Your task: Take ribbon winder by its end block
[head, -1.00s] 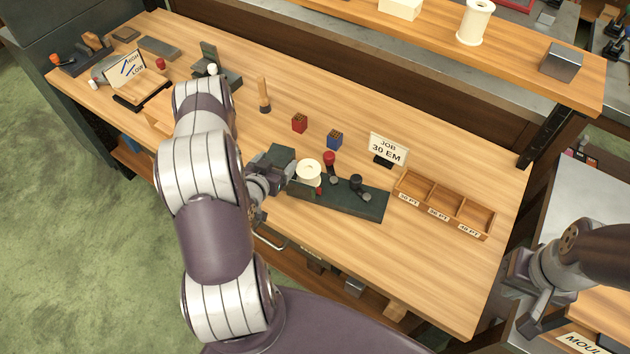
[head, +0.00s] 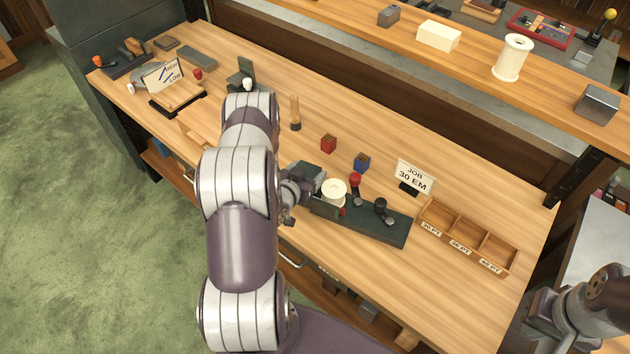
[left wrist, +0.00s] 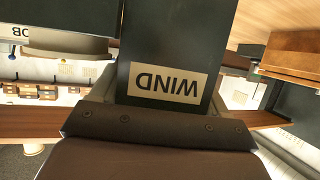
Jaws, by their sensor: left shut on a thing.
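The ribbon winder is a long dark green base (head: 376,226) on the wooden bench, with a cream spool (head: 333,191), a red knob (head: 355,180) and black knobs. A dark block (head: 306,171) stands at its left end. My left gripper (head: 300,191) is at this end, partly hidden by its own wrist. In the left wrist view, a dark end block (left wrist: 165,55) with an upside-down WIND label sits between the fingers, and the gripper is shut on it. My right gripper (head: 545,322) is at the lower right, away from the winder; its fingers are unclear.
A red block (head: 328,143), blue block (head: 362,162) and wooden-handled tool (head: 295,113) stand behind. A raised shelf (head: 465,66) runs along the back.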

